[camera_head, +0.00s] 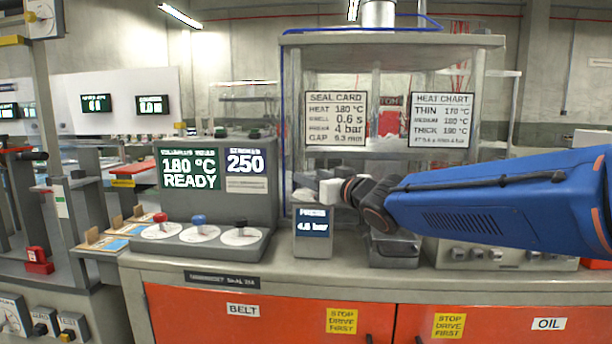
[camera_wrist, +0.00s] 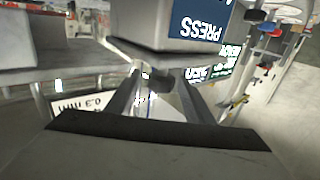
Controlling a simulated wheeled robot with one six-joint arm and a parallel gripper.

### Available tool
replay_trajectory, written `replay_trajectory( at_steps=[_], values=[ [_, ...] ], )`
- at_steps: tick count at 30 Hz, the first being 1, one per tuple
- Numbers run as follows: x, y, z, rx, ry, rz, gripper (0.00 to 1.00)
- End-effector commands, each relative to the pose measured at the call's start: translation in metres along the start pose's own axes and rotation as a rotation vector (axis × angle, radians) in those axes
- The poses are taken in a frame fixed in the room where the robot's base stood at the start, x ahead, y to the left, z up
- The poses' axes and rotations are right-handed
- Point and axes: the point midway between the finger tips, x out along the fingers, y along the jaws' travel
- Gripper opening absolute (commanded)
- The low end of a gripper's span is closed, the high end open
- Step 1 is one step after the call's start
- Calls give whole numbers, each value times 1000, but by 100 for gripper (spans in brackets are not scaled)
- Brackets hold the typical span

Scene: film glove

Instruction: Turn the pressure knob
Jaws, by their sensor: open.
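The pressure unit is a small grey box (camera_head: 313,245) on the bench, with a blue screen headed PRESS that seems to read 4.8 bar. It is upside down at the top of the wrist view (camera_wrist: 155,22). A small dark grey part, apparently its knob (camera_wrist: 155,78), shows at the box's top between my fingers. My gripper (camera_head: 328,190) is just above the box, coming from the right. In the wrist view my gripper (camera_wrist: 155,98) is open, a finger on each side of that part. Contact cannot be told. The head view hides the knob.
Left of the box, a grey console (camera_head: 218,190) carries red, blue and black knobs on white dials, and a green READY screen. A seal card (camera_head: 336,119) reading 4 bar hangs behind. A low metal unit (camera_head: 395,250) stands close at right, under my arm.

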Motion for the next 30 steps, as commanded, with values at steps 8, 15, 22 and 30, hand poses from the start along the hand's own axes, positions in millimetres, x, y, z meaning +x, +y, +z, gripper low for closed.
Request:
replay_trajectory(
  at_steps=[8, 15, 22, 30],
  values=[
    [31, 0, 0, 1, 0, 0, 48],
    [38, 0, 0, 0, 0, 0, 48],
    [38, 0, 0, 0, 0, 0, 40],
    [38, 0, 0, 0, 0, 0, 6]
  ],
)
